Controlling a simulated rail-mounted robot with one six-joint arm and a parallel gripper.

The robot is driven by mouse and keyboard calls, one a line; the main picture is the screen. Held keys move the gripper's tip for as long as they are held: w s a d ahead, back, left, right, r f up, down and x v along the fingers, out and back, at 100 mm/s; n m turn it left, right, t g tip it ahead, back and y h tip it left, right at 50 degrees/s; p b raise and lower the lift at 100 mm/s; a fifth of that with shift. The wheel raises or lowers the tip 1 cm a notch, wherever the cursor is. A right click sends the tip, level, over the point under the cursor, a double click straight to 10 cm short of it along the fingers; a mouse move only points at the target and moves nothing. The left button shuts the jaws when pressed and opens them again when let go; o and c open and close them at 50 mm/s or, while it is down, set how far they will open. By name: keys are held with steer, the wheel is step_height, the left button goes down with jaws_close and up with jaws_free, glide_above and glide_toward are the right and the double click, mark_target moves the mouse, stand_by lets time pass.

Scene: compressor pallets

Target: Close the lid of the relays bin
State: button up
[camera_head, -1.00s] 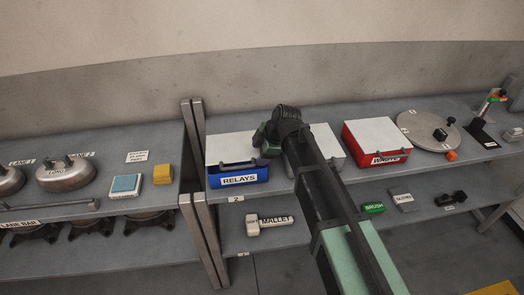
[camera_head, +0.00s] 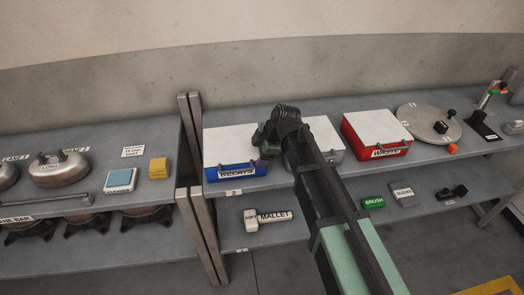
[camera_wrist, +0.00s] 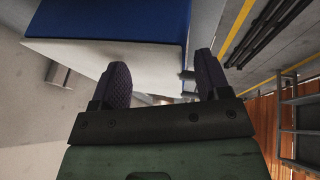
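The relays bin (camera_head: 222,177) is a blue box with a white lid (camera_head: 230,142) on the upper shelf. The lid lies flat over the bin, and its front handle partly covers the RELAYS label. My gripper (camera_head: 261,157) is at the bin's right front corner in the head view. In the wrist view my gripper (camera_wrist: 163,80) has its two dark fingers spread with nothing held between them. The white lid (camera_wrist: 105,57) and blue bin wall (camera_wrist: 120,20) show just beyond the fingers. Whether a finger touches the lid cannot be told.
A grey-white bin (camera_head: 325,138), partly hidden by my arm, stands right of the relays bin. The red washers bin (camera_head: 372,148) and a round plate (camera_head: 415,118) are farther right. A mallet (camera_head: 268,220) lies on the lower shelf. A post (camera_head: 200,190) stands to the left.

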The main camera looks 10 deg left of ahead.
steer(key=shift+o, duration=0.5)
steer(key=r+p, duration=0.1)
steer(key=p, duration=0.1)
steer(key=r+p, duration=0.2)
steer(key=s+d+r+p, duration=0.1)
steer(key=r+p, duration=0.1)
steer(key=shift+s+r, duration=0.1)
steer(key=shift+r, duration=0.15)
steer(key=d+p+v, duration=0.1)
steer(key=p+v, duration=0.3)
steer(key=v, duration=0.1)
steer(key=s+d+m+h, duration=0.1)
steer(key=s+d+m, duration=0.3)
steer(key=d+m, duration=0.3)
steer(key=s+d+f+m+h, duration=0.1)
steer(key=s+d+m+h, duration=0.1)
steer(key=s+d+m, duration=0.3)
steer(key=s+d+f+m+g+h, duration=0.1)
steer(key=s+d+m, duration=0.3)
steer(key=d+m, duration=0.7)
steer(key=d+h, duration=0.1)
steer(key=d, duration=0.2)
steer(key=shift+d, duration=0.15)
steer(key=shift+s+f, duration=0.1)
steer(key=shift+s, duration=0.05)
